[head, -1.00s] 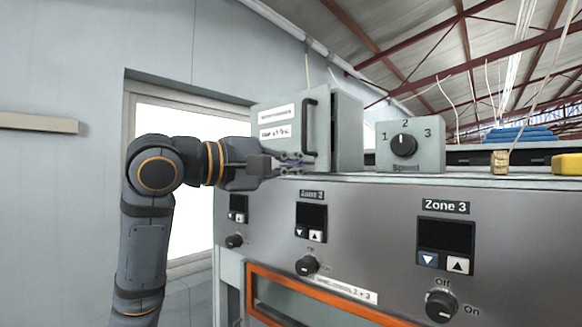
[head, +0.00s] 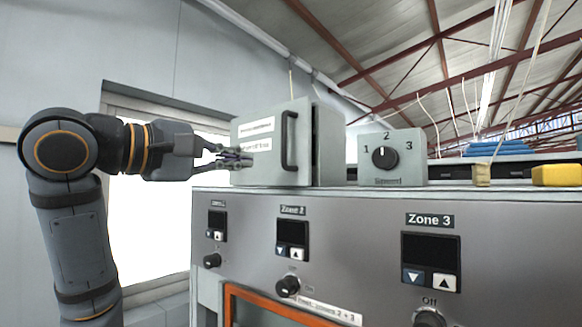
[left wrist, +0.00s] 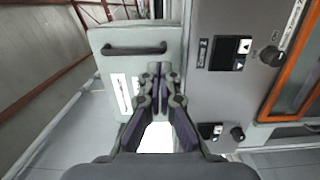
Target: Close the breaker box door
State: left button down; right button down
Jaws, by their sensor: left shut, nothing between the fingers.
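The breaker box (head: 330,145) is a grey box standing on top of the control cabinet. Its door (head: 265,165) has white labels and a black bar handle (head: 289,141) near its right edge. The door looks ajar, with a dark gap beside its handle edge. My left gripper (head: 248,158) is shut and empty, its fingertips overlapping the lower left part of the door face in the head view. In the left wrist view the fingers (left wrist: 162,78) lie over the door (left wrist: 110,70), beside the handle (left wrist: 135,49). I cannot tell whether they touch it. My right gripper is out of view.
The control cabinet (head: 350,220) below carries zone panels and knobs. A speed dial box (head: 408,172) stands right of the breaker box. A yellow object (head: 556,175) lies farther right. A bright window opening (head: 150,225) is behind my left arm.

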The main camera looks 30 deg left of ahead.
aim_at(305, 165)
pick_arm(q)
jog(key=w+d+p, duration=0.1)
jog(key=w+p, duration=0.1)
jog(key=w, duration=0.2)
jog(key=w+p, duration=0.2)
jog(key=w, duration=0.2)
jog(key=w+d+p, duration=0.1)
jog(key=w+p, duration=0.2)
jog(key=w, duration=0.1)
jog(key=shift+w+d+r, duration=0.2)
jog(key=shift+w+d, duration=0.05)
jog(key=shift+d, duration=0.1)
jog(key=shift+w+d+f, duration=0.1)
jog(key=shift+w+d, duration=0.1)
jog(key=shift+w, duration=0.25)
jog(key=shift+w+f, duration=0.1)
jog(key=shift+a, duration=0.1)
